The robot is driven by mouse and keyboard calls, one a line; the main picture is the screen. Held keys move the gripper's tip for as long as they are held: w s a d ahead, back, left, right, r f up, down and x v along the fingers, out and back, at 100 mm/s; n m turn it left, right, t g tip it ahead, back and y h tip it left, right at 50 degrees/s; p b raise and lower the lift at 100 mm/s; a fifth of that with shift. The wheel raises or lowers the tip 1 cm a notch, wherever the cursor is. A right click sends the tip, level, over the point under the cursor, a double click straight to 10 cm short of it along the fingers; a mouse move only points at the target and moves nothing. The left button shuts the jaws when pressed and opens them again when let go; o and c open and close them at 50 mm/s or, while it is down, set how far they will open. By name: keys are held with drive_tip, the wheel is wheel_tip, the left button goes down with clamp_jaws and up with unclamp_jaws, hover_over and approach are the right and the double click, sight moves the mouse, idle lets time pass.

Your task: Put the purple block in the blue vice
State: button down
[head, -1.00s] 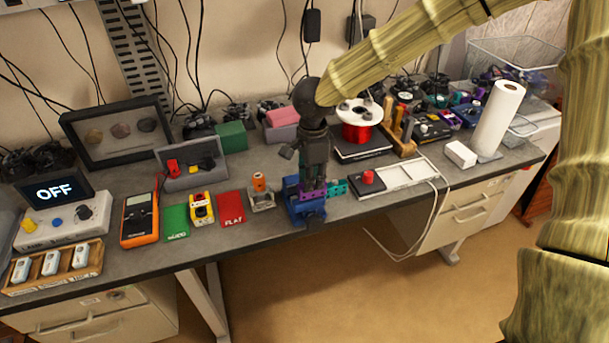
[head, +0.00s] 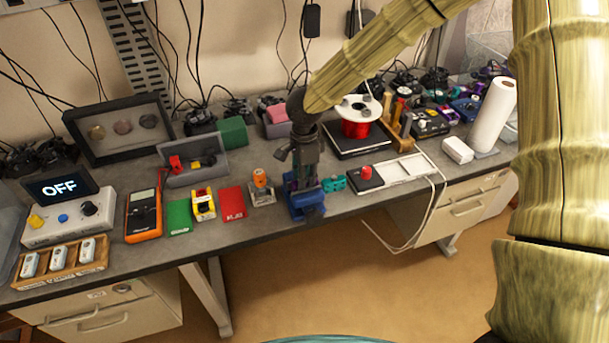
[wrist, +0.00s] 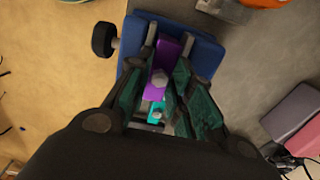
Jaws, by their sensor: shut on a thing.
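The blue vice (head: 309,207) stands at the front edge of the bench in the head view. In the wrist view its blue body (wrist: 208,50) lies beyond and around my fingertips. My gripper (head: 303,184) points straight down over the vice; its green-padded fingers (wrist: 160,72) are shut on the purple block (wrist: 164,53). The block is at the vice, between the fingers; a grey bolt shows on it. I cannot tell whether it rests on the vice's floor. In the head view my fingers mostly hide the block.
A teal piece (head: 333,183) lies just right of the vice, and a red-buttoned box (head: 366,178) beyond it. An orange-topped holder (head: 261,188) stands close on the left, then a red mat (head: 232,203). A spool of red wire (head: 357,122) is behind.

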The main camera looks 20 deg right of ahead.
drive_tip(key=shift+f, duration=0.15)
drive_tip(key=c, duration=1.3)
unclamp_jaws()
drive_tip(key=shift+o, duration=0.2)
wheel_tip(320, 180, up, 12)
drive_tip(key=b, duration=0.3)
